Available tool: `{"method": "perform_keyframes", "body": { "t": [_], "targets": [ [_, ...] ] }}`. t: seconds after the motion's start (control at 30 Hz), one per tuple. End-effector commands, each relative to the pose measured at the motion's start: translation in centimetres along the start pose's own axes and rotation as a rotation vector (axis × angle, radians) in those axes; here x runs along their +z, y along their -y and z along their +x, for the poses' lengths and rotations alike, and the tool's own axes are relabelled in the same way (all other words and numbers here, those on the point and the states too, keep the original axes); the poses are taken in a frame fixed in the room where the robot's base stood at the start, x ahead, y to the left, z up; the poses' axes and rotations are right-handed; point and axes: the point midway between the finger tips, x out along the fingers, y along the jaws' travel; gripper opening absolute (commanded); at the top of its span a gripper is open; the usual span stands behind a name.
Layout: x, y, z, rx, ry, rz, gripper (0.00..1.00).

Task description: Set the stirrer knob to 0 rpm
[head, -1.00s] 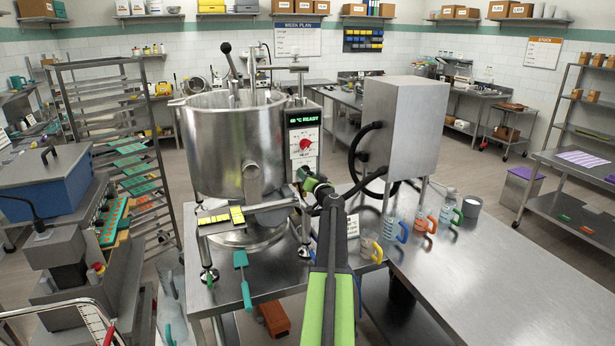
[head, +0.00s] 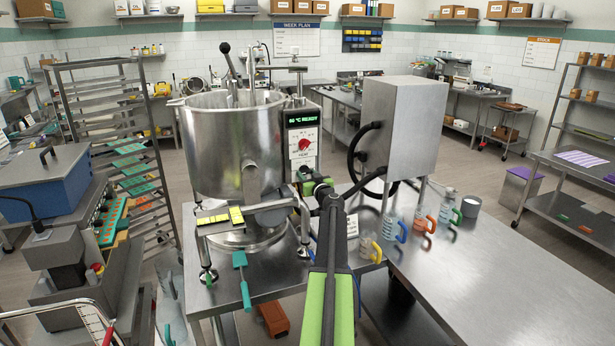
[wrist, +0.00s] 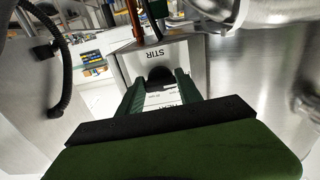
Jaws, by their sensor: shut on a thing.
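The control box (head: 303,118) on the side of the steel kettle has a green-lit display, which seems to read 60 °C READY, and a red-pointer heat knob (head: 304,146). The stirrer knob (wrist: 160,74) shows dark and round in the wrist view, under the upside-down word STIR. My gripper (wrist: 158,84) has one finger on each side of it and is shut on it. In the head view my gripper (head: 305,180) covers the stirrer knob, just below the heat knob. The knob's pointer and rpm scale cannot be read.
The steel kettle (head: 222,150) stands left of my gripper. A grey steel box (head: 402,125) on legs stands to the right, with a black cable. Jugs with coloured handles (head: 390,228) stand on the table (head: 470,270). The table's right part is clear.

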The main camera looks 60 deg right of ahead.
Motion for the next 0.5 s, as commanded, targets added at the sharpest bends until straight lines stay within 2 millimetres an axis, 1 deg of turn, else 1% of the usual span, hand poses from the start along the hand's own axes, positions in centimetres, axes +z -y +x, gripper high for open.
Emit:
{"method": "perform_keyframes", "body": {
  "t": [0.27, 0.3, 0.43, 0.47, 0.5],
  "targets": [
    [0.07, -0.07, -0.07, 0.002, 0.001, -0.004, 0.01],
    [0.06, -0.07, -0.07, 0.002, 0.001, -0.004, 0.44],
    [0.05, -0.06, -0.05, 0.001, 0.001, -0.003, 0.61],
    [0.04, -0.05, -0.04, 0.001, 0.001, -0.003, 0.64],
    [0.03, -0.04, -0.03, 0.001, 0.001, -0.002, 0.64]
  ]
}}
